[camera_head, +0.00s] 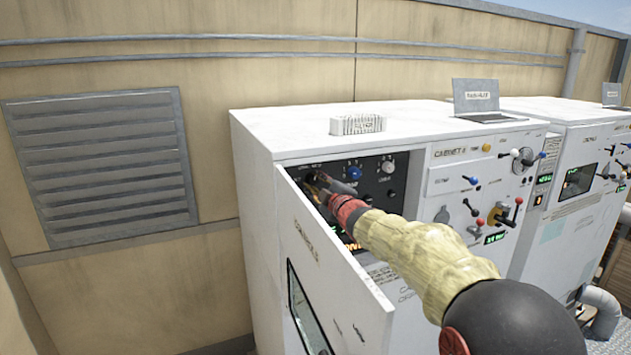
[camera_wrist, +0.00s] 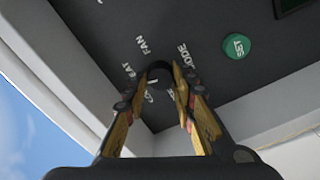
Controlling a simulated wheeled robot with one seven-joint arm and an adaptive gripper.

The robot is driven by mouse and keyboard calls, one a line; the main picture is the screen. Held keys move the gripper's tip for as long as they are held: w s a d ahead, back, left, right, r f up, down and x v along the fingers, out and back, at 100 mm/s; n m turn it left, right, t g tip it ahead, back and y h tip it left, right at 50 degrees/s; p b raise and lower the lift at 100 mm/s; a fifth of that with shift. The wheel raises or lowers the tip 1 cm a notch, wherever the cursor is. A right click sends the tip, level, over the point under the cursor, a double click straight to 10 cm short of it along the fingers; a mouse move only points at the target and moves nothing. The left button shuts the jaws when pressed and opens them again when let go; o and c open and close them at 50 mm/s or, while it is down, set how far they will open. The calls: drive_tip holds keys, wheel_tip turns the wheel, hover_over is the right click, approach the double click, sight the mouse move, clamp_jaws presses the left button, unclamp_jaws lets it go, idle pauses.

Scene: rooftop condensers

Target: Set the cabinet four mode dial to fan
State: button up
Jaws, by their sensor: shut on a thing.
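The mode dial (camera_wrist: 160,70) is a dark round knob on a black panel, seen in the wrist view. Printed words ring it: FAN at its upper left, a partly hidden word ending in EAT at its left, and MODE at its right. My gripper (camera_wrist: 162,88) is shut on the dial, one finger on each side. Other lettering below the dial is partly covered by the fingers, and I cannot tell for sure where its pointer aims. In the head view my gripper (camera_head: 318,182) reaches behind the open door (camera_head: 325,260) to the panel's left end, hiding the dial.
A green SET button (camera_wrist: 236,46) is right of the dial. A blue knob (camera_head: 354,174) and a pale knob (camera_head: 388,166) share the recessed panel. The open door stands close to my arm's left. A neighbouring panel (camera_head: 470,190) has levers and knobs.

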drive_tip(key=m+p, duration=0.1)
drive_tip(key=m, duration=0.2)
drive_tip(key=shift+m, duration=0.4)
drive_tip(key=m+p, duration=0.2)
drive_tip(key=m, duration=0.1)
drive_tip(key=shift+m, duration=0.3)
drive_tip(key=m+p, duration=0.1)
drive_tip(key=m, duration=0.2)
drive_tip(key=shift+m+p, duration=0.35)
drive_tip(key=shift+m, duration=0.05)
drive_tip(key=shift+d+f+m+p, duration=0.15)
drive_tip(key=shift+m+p, duration=0.65)
drive_tip(key=shift+m, duration=1.2)
drive_tip(key=o, duration=1.1)
drive_tip(key=shift+w, duration=0.1)
drive_tip(key=shift+o, duration=0.3)
